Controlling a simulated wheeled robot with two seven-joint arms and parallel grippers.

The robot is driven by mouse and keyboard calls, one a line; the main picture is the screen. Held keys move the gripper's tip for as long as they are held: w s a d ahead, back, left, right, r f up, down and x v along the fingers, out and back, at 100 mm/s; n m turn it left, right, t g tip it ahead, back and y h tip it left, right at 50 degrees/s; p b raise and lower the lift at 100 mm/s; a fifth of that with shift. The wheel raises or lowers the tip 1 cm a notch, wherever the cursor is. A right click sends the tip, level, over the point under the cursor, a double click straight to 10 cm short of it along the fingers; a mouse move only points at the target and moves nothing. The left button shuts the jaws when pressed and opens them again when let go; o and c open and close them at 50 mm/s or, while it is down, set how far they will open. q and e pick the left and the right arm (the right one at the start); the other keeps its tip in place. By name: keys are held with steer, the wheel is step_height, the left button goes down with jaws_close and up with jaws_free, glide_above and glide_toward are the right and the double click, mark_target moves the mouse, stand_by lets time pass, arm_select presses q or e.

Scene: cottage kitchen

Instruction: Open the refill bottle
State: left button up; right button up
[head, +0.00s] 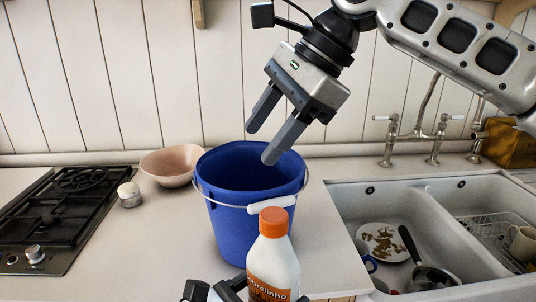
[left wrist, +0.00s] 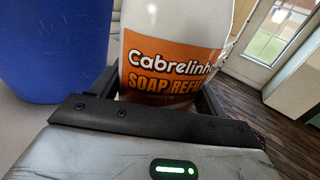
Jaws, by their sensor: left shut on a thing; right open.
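The refill bottle (head: 273,256) is white with an orange cap (head: 273,221) and an orange label, standing upright in front of the blue bucket. The cap is on the bottle. My left gripper (head: 214,291) is at the bottom edge of the head view, shut on the bottle's lower body. In the left wrist view the bottle (left wrist: 172,72) is between its fingers, with the "Soap Refill" label facing the camera. My right gripper (head: 267,132) is open and empty, above the blue bucket and higher than the cap, pointing down and to the left.
The blue bucket (head: 230,222) with a white handle grip stands right behind the bottle. A pink bowl (head: 170,166), a small white jar (head: 129,194) and a black hob (head: 62,215) are to the left. A double sink (head: 345,196) with dishes is to the right.

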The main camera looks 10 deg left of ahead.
mark_target(269, 213)
steer(key=s+m+h, duration=0.2)
steer(key=s+h, duration=0.1)
steer(key=s+m+h, duration=0.1)
steer(key=h, duration=0.1)
steer(key=shift+s+f, duration=0.4)
steer(key=shift+s+d+m+h, duration=0.3)
steer(key=shift+d+m+h, duration=0.05)
steer(key=shift+m+h, duration=0.35)
steer(key=shift+d+f+t, duration=0.1)
steer(key=shift+f+t, duration=0.2)
steer(key=shift+f, duration=0.05)
step_height(269, 213, down, 7)
steer(key=shift+f, duration=0.2)
